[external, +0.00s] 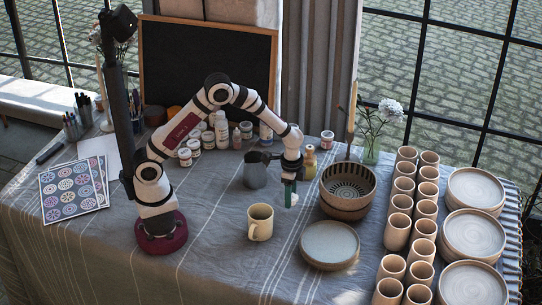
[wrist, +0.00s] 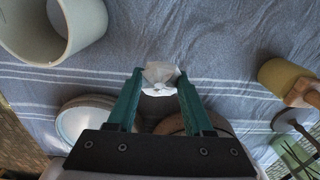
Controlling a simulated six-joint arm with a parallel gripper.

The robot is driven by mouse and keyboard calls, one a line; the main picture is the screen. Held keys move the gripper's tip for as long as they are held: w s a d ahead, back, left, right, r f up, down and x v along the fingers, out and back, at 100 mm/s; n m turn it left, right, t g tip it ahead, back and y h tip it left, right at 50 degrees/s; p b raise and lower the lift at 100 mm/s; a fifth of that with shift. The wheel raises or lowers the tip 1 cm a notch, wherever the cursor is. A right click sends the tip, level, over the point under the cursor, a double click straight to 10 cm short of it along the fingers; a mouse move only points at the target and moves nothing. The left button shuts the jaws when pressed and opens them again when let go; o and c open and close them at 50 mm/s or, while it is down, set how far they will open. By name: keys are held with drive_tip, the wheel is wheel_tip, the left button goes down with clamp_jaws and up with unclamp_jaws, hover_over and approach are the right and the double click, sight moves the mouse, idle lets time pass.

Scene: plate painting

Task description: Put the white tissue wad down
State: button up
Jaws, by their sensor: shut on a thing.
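My gripper (external: 291,199) points down over the cloth in the external view, between the cream mug and the patterned bowl. In the wrist view its teal fingers (wrist: 159,82) are shut on the white tissue wad (wrist: 160,74), which sits crumpled between the fingertips. The wad shows only as a small pale bit at the fingertips in the external view (external: 294,201). I cannot tell whether it touches the cloth.
The cream mug (external: 260,223) stands front left of my gripper, the stacked bowl (external: 348,184) to the right, the plate stack (external: 329,242) front right. Bare striped cloth (external: 220,240) lies left of the mug.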

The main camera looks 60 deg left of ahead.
sight(291, 212)
drive_tip(key=shift+w+a+f, duration=0.1)
drive_tip(key=shift+a+f, duration=0.05)
drive_tip(key=shift+f, duration=0.95)
drive_tip(key=shift+w+a+f, duration=0.1)
drive_tip(key=shift+f, duration=1)
drive_tip(key=shift+f, duration=0.1)
drive_tip(key=o, duration=1.3)
